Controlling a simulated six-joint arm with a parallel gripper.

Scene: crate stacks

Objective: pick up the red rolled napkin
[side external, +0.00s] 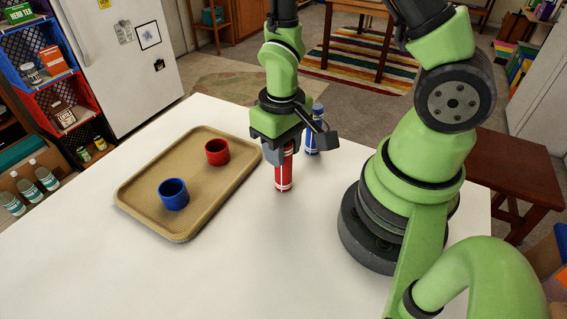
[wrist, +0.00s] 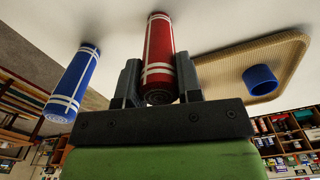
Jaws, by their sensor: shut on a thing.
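The red rolled napkin (side external: 284,174) with white stripes stands upright under my gripper (side external: 282,150) in the side external view. In the wrist view the red napkin (wrist: 159,50) sits between the two fingers of my gripper (wrist: 158,82), which is shut on its upper end. In the side external view its lower end appears at or close to the white table; I cannot tell whether it touches. A blue rolled napkin (side external: 313,138) stands behind and to the right, apart from the red one. It also shows at the left of the wrist view (wrist: 72,82).
A tan tray (side external: 190,226) lies on the table to the left, holding a red ring-shaped cup (side external: 217,152) and a blue one (side external: 173,194). The white table (side external: 250,270) is clear in front. Crate stacks (side external: 45,65) stand beyond the table at left.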

